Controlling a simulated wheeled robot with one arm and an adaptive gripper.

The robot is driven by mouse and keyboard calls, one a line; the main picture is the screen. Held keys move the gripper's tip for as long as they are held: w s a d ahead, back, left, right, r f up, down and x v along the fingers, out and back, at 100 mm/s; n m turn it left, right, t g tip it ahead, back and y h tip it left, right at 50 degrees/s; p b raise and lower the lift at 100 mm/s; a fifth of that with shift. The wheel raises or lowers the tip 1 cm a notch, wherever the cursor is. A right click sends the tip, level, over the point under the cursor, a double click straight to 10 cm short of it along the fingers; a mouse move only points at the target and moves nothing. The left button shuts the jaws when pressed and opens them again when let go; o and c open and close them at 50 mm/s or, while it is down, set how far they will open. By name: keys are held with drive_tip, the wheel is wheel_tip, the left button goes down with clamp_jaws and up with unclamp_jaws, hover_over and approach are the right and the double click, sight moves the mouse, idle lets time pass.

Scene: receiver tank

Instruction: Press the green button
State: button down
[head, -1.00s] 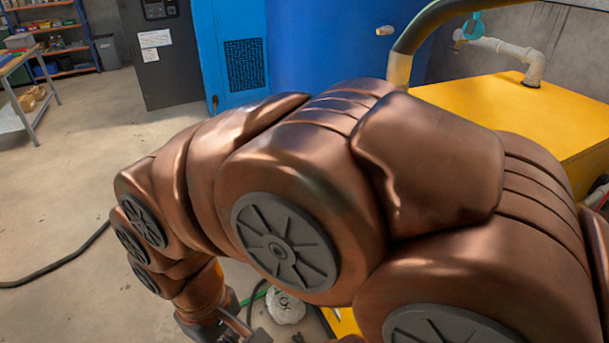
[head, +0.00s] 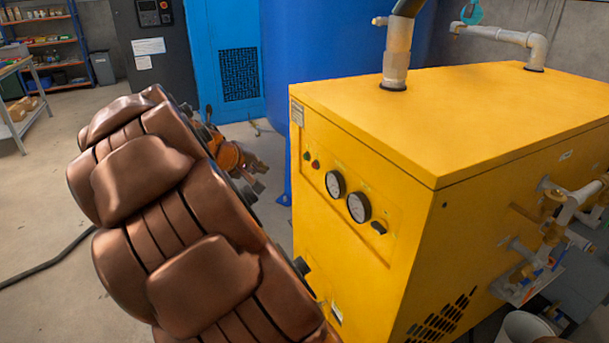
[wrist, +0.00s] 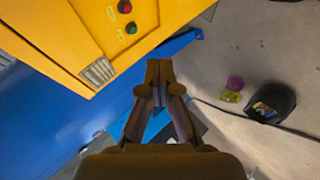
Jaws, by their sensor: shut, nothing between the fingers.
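The green button (head: 306,155) is small and sits at the upper left of the yellow machine's front panel, beside a red button (head: 315,164). In the wrist view the green button (wrist: 131,28) is at the top, with the red button (wrist: 125,6) above it. My gripper (head: 260,177) is left of the panel in the head view, apart from it. In the wrist view my gripper (wrist: 159,66) is shut and empty, its fingertips below and right of the green button. Nothing covers the button.
The yellow machine (head: 470,110) carries two gauges (head: 346,195) and a black knob (head: 378,228) right of the buttons. Pipes and valves (head: 550,215) stick out at its right side. A blue tank (head: 330,40) stands behind. A black hose (head: 45,262) lies on the open floor at left.

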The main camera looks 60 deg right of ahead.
sight(305, 157)
drive_tip(key=w+d+f+n+h+b, duration=0.1)
drive_tip(key=w+d+f+b, duration=0.1)
drive_tip(key=d, duration=0.4)
drive_tip(key=w+d+f+n+t+h+b, duration=0.1)
drive_tip(key=w+d+f+b, duration=0.2)
drive_tip(key=w+d+f, duration=0.2)
drive_tip(key=shift+d+f, duration=0.4)
drive_tip(key=s+d, duration=0.5)
drive_tip(key=d, duration=0.2)
drive_tip(key=shift+d, duration=0.15)
idle(1.1)
drive_tip(key=shift+s+d, duration=0.1)
drive_tip(key=shift+d, duration=0.25)
